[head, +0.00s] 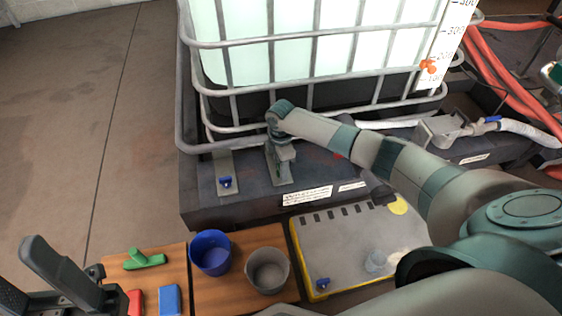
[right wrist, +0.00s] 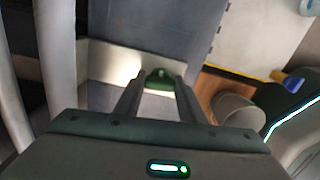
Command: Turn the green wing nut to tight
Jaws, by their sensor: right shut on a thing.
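The green wing nut (right wrist: 160,77) shows in the right wrist view, between the fingertips of my right gripper (right wrist: 157,88). It sits on a light grey bracket on the dark base. My right gripper (head: 280,172) points down in front of the caged tank in the head view and is shut on the nut. There the gripper hides the nut. How far the nut is turned cannot be told. My left gripper (head: 42,277) is at the lower left of the head view, its dark fingers apart, empty, away from the tank.
The caged tank (head: 290,55) stands on a dark base (head: 240,211). A blue wing nut (head: 225,182) is left of my right gripper. In front are a blue cup (head: 210,252), a grey cup (head: 268,270), a green T-shaped piece (head: 145,259) and a grey panel (head: 335,242).

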